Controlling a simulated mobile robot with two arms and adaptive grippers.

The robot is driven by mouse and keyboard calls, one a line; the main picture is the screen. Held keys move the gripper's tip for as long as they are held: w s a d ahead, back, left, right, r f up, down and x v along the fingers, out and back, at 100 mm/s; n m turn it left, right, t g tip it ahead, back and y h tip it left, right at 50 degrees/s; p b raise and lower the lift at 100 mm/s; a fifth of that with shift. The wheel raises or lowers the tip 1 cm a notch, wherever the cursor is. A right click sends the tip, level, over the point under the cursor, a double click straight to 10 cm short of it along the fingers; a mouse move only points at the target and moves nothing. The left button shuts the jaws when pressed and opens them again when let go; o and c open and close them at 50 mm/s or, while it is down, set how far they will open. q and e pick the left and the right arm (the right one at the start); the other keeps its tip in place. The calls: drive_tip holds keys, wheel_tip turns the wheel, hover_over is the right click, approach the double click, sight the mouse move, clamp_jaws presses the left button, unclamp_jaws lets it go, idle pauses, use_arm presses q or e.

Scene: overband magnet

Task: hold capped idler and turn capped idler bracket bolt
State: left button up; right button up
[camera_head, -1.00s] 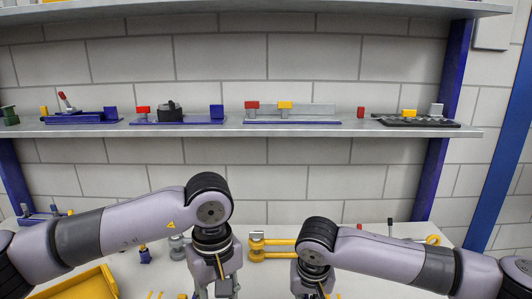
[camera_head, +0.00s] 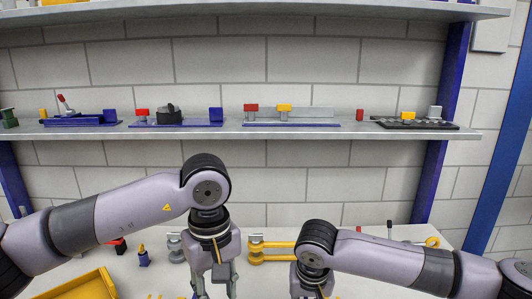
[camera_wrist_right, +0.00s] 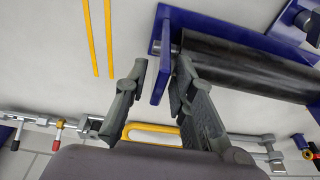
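The idler, a black roller (camera_wrist_right: 250,68) in a blue bracket (camera_wrist_right: 215,25), shows in the right wrist view. The bracket's blue end plate (camera_wrist_right: 162,62) stands between the fingers of my right gripper (camera_wrist_right: 160,68). These fingers are apart, and I see no clear contact with the plate. In the head view my right gripper (camera_head: 310,287) is cut off by the bottom edge, and the idler is out of sight. My left gripper (camera_head: 214,286) points down over the table with its fingers apart and nothing visible between them. I cannot make out the bracket bolt.
A yellow two-armed tool (camera_head: 270,252) lies between my arms. A yellow tray (camera_head: 85,287) is at lower left. Grey fittings (camera_head: 176,248) and a small blue piece (camera_head: 144,257) stand near the left gripper. A shelf (camera_head: 230,131) with several mechanisms is behind.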

drive_tip(key=shift+o, duration=0.6)
drive_tip(key=w+p+v, duration=0.1)
drive_tip(key=p+v, duration=0.8)
drive_tip(key=v, duration=1)
drive_tip(key=shift+w+r+p, duration=0.3)
drive_tip(key=shift+r+p, duration=0.05)
drive_tip(key=shift+r, duration=0.2)
